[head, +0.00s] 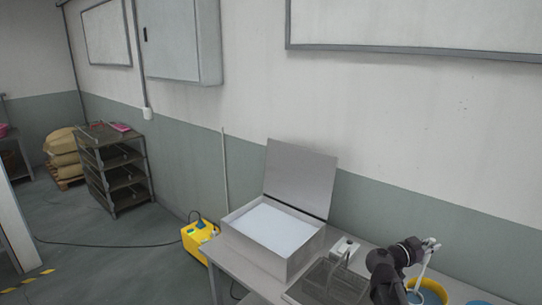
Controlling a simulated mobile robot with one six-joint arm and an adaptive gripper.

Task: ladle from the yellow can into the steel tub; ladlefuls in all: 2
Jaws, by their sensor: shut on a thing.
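The steel tub (298,265) stands on the bench with its hinged lid (300,178) raised against the wall side. A pale, flat surface fills its opening. The yellow can (441,288) is at the lower right, cut by the frame's bottom edge, with blue liquid inside. My gripper (431,243) is above the can, shut on the ladle (422,272). The ladle's pale handle hangs down, slightly tilted, into or in front of the can's opening. My dark arm covers the can's left side.
A wire basket (328,284) sits on the bench (236,272) between tub and can, with a small white box (345,247) behind it. A blue round thing (478,303) is partly visible right of the can. A yellow unit (193,243) with a cable stands on the floor left.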

